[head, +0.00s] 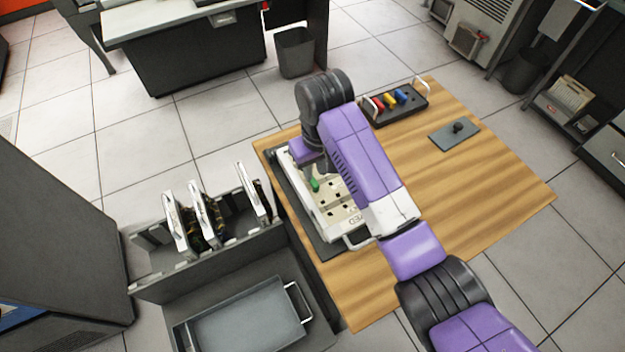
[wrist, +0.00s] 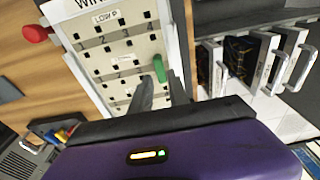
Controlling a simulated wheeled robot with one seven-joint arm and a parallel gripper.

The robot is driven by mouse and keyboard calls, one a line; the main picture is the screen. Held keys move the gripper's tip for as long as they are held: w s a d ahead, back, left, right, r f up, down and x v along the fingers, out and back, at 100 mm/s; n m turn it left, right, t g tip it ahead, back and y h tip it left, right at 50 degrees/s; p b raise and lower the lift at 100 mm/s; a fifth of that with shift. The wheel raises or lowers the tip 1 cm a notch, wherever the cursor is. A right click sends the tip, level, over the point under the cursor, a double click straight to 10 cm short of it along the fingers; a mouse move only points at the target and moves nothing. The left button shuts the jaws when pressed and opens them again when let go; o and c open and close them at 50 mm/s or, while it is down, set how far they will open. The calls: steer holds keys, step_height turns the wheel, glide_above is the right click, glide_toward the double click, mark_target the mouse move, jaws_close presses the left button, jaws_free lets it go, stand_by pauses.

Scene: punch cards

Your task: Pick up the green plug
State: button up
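The green plug (head: 314,185) stands on the cream plug board (head: 341,217), near its far left side. In the wrist view the green plug (wrist: 158,67) is upright near the board's edge. My gripper (wrist: 160,78) has its two fingers apart, with the plug at their tips. I cannot tell whether either finger touches it. In the head view my gripper (head: 312,172) is above the board by the plug, and my arm hides part of the board.
A dark tray (head: 418,109) with red, yellow and blue plugs is at the wooden table's (head: 490,190) back. A grey plate (head: 442,137) with a black knob lies right of it. A rack (head: 215,259) of upright cards stands left of the table, above a grey drawer (head: 240,325).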

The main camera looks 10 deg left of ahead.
steer(key=shift+w+a+f+p, duration=0.15)
steer(key=shift+w+f+p, duration=0.1)
steer(key=shift+f, duration=1.05)
steer(key=shift+w+a+f+p, duration=0.1)
steer(key=shift+f+p, duration=0.15)
steer(key=shift+f, duration=1.05)
jaws_close()
steer(key=shift+r, duration=0.15)
step_height(320, 180, up, 18)
steer(key=p, duration=0.1)
step_height(320, 180, up, 4)
steer(key=p, duration=0.3)
glide_above(313, 180)
steer(key=shift+w+r, duration=0.1)
steer(key=shift+r, duration=1.3)
